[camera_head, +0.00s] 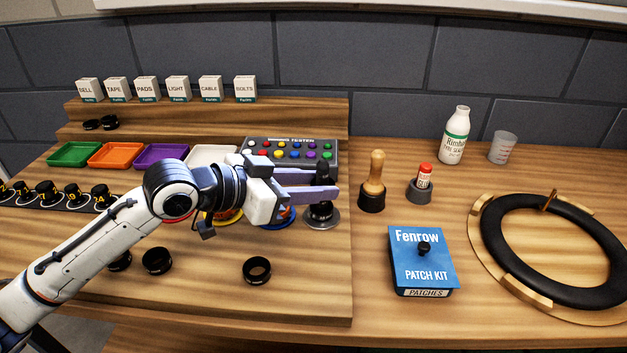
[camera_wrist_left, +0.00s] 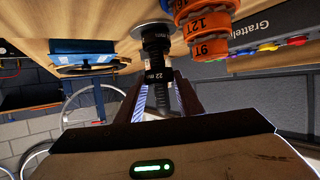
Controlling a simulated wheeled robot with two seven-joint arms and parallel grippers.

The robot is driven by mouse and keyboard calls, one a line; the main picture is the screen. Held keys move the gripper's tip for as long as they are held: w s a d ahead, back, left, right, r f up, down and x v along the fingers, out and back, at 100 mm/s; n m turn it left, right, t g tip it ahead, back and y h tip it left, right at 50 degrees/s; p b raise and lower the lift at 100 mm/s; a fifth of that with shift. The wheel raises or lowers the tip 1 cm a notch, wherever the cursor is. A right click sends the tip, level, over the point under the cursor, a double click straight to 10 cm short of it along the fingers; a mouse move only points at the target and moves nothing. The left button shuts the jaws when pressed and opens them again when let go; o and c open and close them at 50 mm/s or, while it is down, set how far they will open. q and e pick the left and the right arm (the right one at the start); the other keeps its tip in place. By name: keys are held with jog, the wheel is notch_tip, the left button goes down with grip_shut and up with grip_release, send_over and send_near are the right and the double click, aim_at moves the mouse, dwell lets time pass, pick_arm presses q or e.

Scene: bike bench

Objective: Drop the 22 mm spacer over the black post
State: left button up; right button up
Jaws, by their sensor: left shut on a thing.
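My left gripper (camera_head: 322,189) is over the silver round base (camera_head: 322,222) of the black post near the board's right edge. In the left wrist view my left gripper (camera_wrist_left: 158,82) is shut on a black ring marked 22 mm, the spacer (camera_wrist_left: 156,75). The black post (camera_wrist_left: 158,42) lines up with the spacer, and a dark ribbed length shows between the fingers on the near side of it. The spacer appears to be around the post, above another marked black ring near the base (camera_wrist_left: 143,28). My right gripper is not in view.
Orange numbered rings (camera_wrist_left: 205,25) stand close beside the post. Loose black rings (camera_head: 257,269) lie on the front of the board. A wooden-handled tool (camera_head: 375,180), a red-capped bottle (camera_head: 424,176) and a blue patch kit (camera_head: 422,262) stand to the right.

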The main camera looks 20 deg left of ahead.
pick_arm(q)
jog(key=shift+f+b, duration=0.6)
jog(key=shift+f, duration=0.75)
jog(key=o, duration=1.1)
